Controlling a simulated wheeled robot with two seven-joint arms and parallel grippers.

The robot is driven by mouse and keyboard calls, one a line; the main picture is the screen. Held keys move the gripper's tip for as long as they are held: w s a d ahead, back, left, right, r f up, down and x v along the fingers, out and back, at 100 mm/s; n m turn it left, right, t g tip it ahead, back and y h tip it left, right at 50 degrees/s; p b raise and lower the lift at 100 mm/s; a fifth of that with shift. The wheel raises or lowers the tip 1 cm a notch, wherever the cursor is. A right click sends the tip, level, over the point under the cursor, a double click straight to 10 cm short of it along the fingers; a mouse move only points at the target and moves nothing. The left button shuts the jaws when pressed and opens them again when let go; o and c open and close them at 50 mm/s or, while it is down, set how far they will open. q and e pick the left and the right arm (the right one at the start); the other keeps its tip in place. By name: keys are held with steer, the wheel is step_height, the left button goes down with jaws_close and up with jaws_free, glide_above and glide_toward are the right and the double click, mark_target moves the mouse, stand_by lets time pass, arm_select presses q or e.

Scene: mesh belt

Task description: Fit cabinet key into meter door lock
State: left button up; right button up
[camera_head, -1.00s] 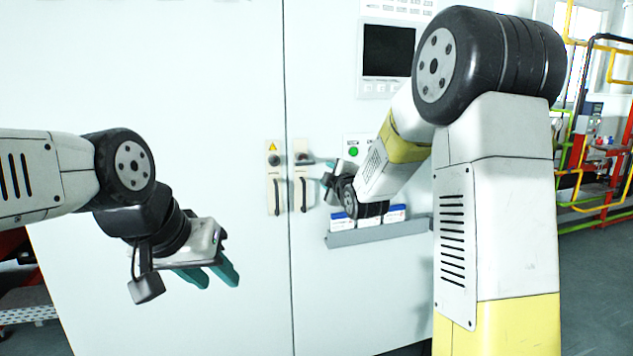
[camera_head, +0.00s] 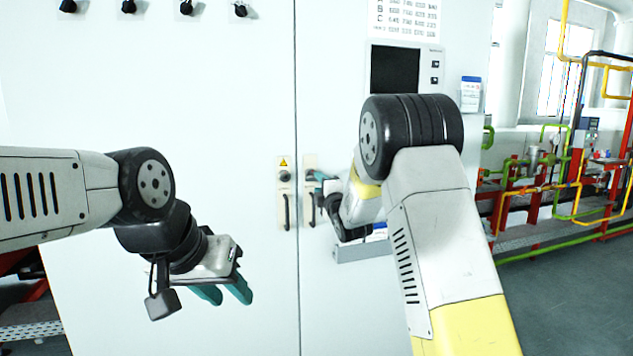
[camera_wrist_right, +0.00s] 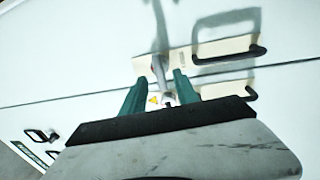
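The meter cabinet door (camera_head: 345,265) is pale, with a tall handle plate and a lock (camera_head: 309,175) near its left edge. My right gripper (camera_head: 322,178) is close in front of this lock, partly hidden by my arm. In the right wrist view, the teal fingers of my right gripper (camera_wrist_right: 160,78) stand apart on both sides of a slim grey metal piece (camera_wrist_right: 160,68), probably the key. I cannot tell whether they grip it or whether it is in the lock. My left gripper (camera_head: 225,292) is open and empty in front of the left door, pointing down.
A second plate with a black handle (camera_head: 286,212) and a yellow warning label (camera_head: 284,162) is on the left door. A grey holder (camera_head: 360,250) sticks out below my right gripper. A dark screen (camera_head: 395,70) is above. Pipes and red frames stand at far right.

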mark_target(316, 180)
steer(key=shift+x, duration=2.15)
steer(key=shift+c, duration=0.5)
jaws_close()
